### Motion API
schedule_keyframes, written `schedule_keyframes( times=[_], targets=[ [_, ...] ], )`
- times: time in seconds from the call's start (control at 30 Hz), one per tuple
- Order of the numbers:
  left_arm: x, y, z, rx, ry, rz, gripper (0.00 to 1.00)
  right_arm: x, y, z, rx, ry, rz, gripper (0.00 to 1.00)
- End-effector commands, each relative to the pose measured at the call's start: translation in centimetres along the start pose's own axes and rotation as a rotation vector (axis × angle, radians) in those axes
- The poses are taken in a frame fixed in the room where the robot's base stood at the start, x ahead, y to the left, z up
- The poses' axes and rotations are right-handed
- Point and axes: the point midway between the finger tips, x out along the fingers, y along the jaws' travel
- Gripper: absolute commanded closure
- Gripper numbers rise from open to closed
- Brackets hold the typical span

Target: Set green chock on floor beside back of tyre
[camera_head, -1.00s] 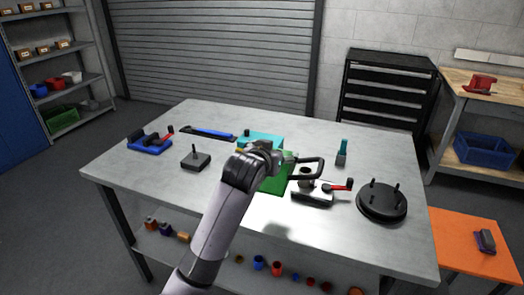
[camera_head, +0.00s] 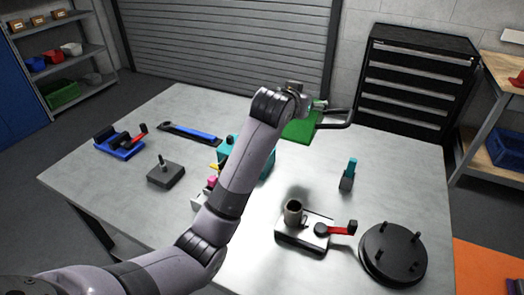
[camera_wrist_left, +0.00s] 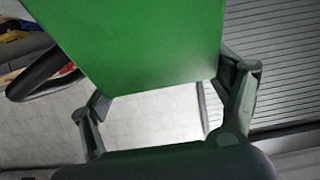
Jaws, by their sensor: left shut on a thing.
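The green chock (camera_head: 299,128), a flat-faced green block, is held up above the back part of the grey workbench. My left gripper (camera_head: 297,104) is shut on it, and a dark loop handle (camera_head: 336,117) sticks out to its right. In the left wrist view the green chock (camera_wrist_left: 145,45) fills the upper middle, between the two fingers of my left gripper (camera_wrist_left: 165,95). No tyre is in view. My right gripper is not in view.
The workbench (camera_head: 120,195) carries a teal object (camera_head: 263,165), a clamp fixture (camera_head: 305,232), a black studded disc (camera_head: 392,253), a blue-handled tool (camera_head: 190,133) and a blue vise (camera_head: 120,146). A black drawer cabinet (camera_head: 418,85) stands behind. Floor (camera_head: 50,140) shows clear at left.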

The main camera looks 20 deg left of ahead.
Motion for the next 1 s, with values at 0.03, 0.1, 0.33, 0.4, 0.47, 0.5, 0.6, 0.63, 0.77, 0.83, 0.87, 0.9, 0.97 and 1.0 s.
schedule_keyframes(
  times=[0.03, 0.1, 0.33, 0.4, 0.47, 0.5, 0.6, 0.63, 0.77, 0.83, 0.87, 0.9, 0.97, 1.0],
  targets=[
    [0.0, 0.0, -0.1, 0.000, 0.007, 0.000, 0.78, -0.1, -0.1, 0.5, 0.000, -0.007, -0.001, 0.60],
    [0.3, 0.0, 0.7, 0.000, 0.005, 0.000, 0.78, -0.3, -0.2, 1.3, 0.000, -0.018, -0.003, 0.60],
    [2.2, 0.0, 5.5, 0.001, 0.001, 0.000, 0.78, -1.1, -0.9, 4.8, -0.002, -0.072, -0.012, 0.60],
    [2.9, 0.0, 7.1, 0.001, 0.001, 0.000, 0.78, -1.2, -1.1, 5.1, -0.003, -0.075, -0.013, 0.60],
    [3.4, 0.0, 8.4, 0.001, 0.002, 0.001, 0.78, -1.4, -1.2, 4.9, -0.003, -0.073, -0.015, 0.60],
    [3.8, 0.0, 9.2, 0.000, 0.002, 0.000, 0.78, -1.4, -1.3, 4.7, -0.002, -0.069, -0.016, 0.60],
    [4.7, 0.0, 11.2, 0.000, 0.004, 0.000, 0.78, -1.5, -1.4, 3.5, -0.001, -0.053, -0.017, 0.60],
    [4.9, 0.0, 11.8, 0.001, 0.003, 0.000, 0.78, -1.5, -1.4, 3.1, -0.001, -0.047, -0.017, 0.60],
    [5.6, 0.0, 13.4, 0.000, 0.006, 0.001, 0.78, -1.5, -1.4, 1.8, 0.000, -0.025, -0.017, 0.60],
    [5.8, 0.0, 13.8, 0.000, 0.008, 0.001, 0.78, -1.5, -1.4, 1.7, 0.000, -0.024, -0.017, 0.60],
    [5.9, 0.0, 13.9, -0.001, 0.009, 0.001, 0.78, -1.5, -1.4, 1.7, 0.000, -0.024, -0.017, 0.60],
    [5.9, 0.0, 14.1, 0.000, 0.008, 0.000, 0.78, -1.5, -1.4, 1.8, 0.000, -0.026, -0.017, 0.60],
    [6.1, 0.0, 14.6, 0.000, 0.007, 0.000, 0.78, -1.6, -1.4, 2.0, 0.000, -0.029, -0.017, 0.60],
    [6.3, 0.0, 15.1, 0.000, 0.006, 0.000, 0.78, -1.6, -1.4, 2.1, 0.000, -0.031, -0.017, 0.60]
  ],
)
